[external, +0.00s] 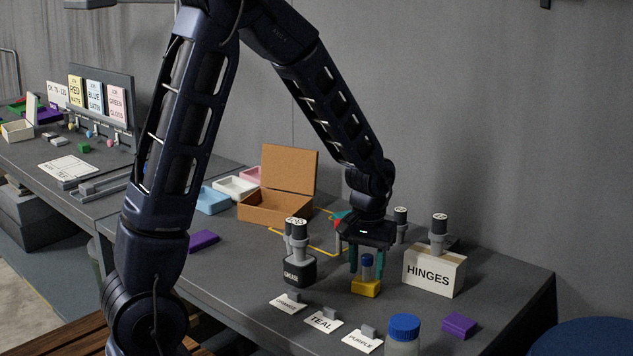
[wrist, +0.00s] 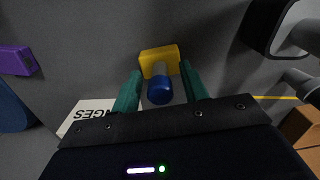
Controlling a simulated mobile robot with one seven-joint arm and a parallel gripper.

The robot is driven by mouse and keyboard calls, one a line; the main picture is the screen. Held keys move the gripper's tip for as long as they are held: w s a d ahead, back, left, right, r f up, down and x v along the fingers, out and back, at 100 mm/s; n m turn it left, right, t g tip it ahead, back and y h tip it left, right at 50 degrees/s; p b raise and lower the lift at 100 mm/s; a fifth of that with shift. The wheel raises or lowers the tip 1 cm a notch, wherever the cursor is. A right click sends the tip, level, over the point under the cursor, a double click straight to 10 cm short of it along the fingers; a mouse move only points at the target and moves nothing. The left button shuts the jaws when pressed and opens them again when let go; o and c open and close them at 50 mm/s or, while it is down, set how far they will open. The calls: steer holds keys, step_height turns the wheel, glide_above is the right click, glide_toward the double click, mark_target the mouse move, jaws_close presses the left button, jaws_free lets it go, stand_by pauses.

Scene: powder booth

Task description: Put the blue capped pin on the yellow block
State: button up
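The blue capped pin (external: 367,261) has a grey stem and stands upright on the yellow block (external: 366,288). In the wrist view, the blue cap (wrist: 160,91) shows between my fingers, with the yellow block (wrist: 158,53) at the foot of its stem. My gripper (external: 367,262) points down over the block, with its two green fingers on either side of the pin. The fingers (wrist: 160,88) are open, and a gap shows between each one and the cap.
The HINGES box (external: 434,272) with a dark-topped grey piece stands close on the right. A black holder (external: 299,268) stands on the left. Label cards (external: 323,320), a blue-lidded jar (external: 404,332) and a purple block (external: 459,325) are in front. An open cardboard box (external: 272,205) is behind left.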

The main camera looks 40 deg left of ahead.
mark_target(367, 256)
steer(key=shift+r, duration=0.15)
step_height(367, 256, up, 10)
steer(key=shift+r, duration=0.25)
steer(key=s+a+r+m+t, duration=0.1)
steer(key=s+a+r, duration=0.2)
steer(key=s+r, duration=0.25)
steer(key=s+a+r+t, duration=0.1)
steer(key=s+a+r, duration=0.2)
steer(key=s+r, duration=0.25)
steer(key=s+a+r+m+t, duration=0.1)
steer(key=s+a, duration=0.1)
steer(key=s, duration=0.5)
steer(key=s+a+r+m+t, duration=0.1)
steer(key=s+r, duration=0.1)
steer(key=s, duration=0.5)
steer(key=shift+s+a+r+t, duration=0.2)
steer(key=shift+s+a+t, duration=0.1)
steer(key=shift+s+a, duration=0.05)
